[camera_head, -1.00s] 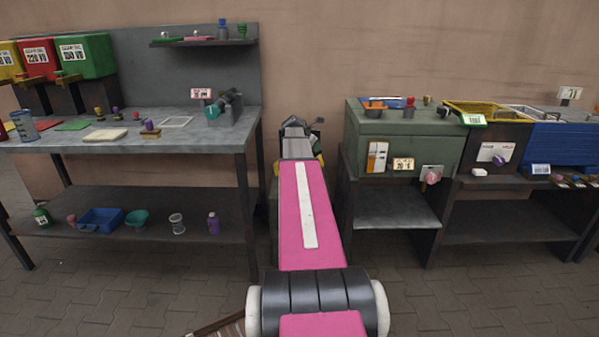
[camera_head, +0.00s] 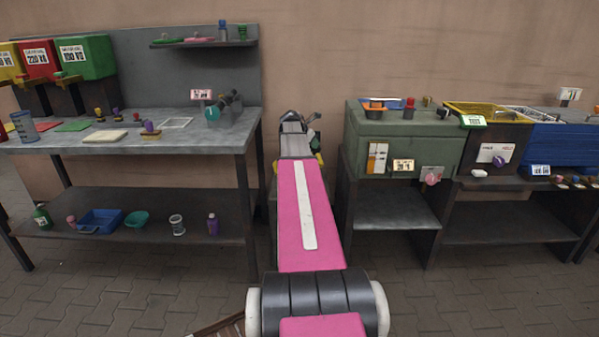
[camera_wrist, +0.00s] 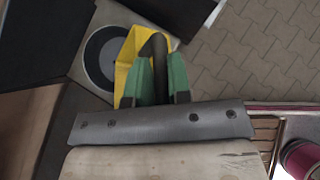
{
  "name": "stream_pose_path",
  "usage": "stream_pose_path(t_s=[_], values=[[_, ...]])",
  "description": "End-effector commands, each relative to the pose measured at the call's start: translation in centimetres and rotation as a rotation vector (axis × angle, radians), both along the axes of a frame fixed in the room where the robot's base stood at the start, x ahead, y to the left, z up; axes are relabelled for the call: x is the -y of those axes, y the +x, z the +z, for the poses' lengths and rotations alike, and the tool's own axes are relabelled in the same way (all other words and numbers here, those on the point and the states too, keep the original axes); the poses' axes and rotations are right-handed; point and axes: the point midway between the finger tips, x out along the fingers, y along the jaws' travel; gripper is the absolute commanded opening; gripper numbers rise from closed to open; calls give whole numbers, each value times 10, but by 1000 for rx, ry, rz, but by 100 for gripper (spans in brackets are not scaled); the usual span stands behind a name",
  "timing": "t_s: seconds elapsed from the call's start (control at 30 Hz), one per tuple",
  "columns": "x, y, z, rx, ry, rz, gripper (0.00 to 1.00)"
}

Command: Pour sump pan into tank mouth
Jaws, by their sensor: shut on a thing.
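In the wrist view my gripper (camera_wrist: 160,82) has its two green fingers closed on the dark curved handle of the yellow sump pan (camera_wrist: 127,68). Most of the pan's inside is hidden behind the fingers and handle.
A grey workbench (camera_head: 200,140) with small items and a lower shelf stands left. A green cabinet (camera_head: 395,130) and a blue bin (camera_head: 565,147) stand right. Paved floor (camera_wrist: 265,50) is clear right of the pan.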

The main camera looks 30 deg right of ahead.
Motion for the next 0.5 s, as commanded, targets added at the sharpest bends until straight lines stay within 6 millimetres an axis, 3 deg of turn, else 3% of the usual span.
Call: stream_pose_path(t_s=[0.5], values=[[2, 7, 4, -29, 6, -1, 0]])
